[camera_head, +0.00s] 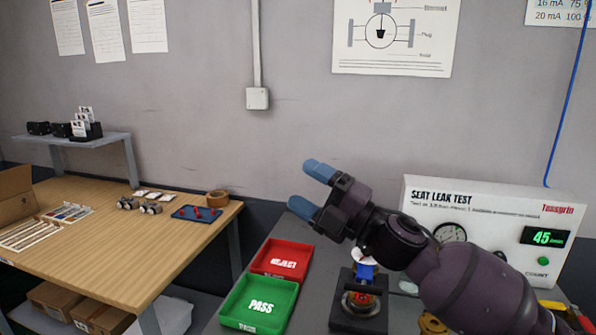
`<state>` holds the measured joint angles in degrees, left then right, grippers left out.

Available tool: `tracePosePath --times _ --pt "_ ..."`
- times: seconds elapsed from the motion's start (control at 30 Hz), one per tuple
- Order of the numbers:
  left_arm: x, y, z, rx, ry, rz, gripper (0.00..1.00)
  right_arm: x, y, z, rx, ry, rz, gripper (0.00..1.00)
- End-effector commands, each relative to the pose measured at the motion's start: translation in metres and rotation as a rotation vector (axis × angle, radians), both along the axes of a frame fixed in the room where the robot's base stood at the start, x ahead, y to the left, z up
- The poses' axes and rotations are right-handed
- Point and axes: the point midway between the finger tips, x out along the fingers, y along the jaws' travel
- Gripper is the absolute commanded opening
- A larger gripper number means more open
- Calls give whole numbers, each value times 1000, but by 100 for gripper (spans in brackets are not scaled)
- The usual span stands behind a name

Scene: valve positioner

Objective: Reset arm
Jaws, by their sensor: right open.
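My right gripper (307,188) is raised above the grey bench in the middle of the view. Its two blue-tipped fingers point up and left, spread apart, with nothing between them. My dark purple right arm comes in from the lower right. Below the gripper, a valve unit (361,300) with a blue upper part stands on a dark base on the bench. The arm hides part of its top. My left gripper is not in view.
A red REJECT tray (269,270) and a green PASS tray (236,305) sit on the bench's left side. The seat leak test box (500,205) stands behind my arm. A wooden table (110,260) at the left holds small parts and a blue tray (179,213).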

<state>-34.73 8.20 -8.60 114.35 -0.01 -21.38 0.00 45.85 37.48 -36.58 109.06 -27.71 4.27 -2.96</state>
Motion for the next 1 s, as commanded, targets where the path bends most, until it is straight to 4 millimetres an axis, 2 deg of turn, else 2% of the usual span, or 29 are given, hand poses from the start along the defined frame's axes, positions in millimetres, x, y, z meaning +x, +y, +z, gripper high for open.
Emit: tracePosePath --times 0.03,0.2,0.47,0.57,0.77,0.87,1.0 --pt "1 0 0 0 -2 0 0 4 -10 -15 61 90 -34 71" --pt "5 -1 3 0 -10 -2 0 16 -46 -67 244 373 -151 71" --pt "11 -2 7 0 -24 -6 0 9 -103 -163 472 754 -320 71" --pt "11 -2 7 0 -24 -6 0 -2 -124 -202 549 881 -382 71" --pt "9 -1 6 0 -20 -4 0 -37 -162 -276 683 1094 -498 71" --pt "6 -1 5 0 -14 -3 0 -61 -180 -310 746 1182 -555 71" --pt "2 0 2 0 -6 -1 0 -102 -206 -357 833 1287 -640 71"
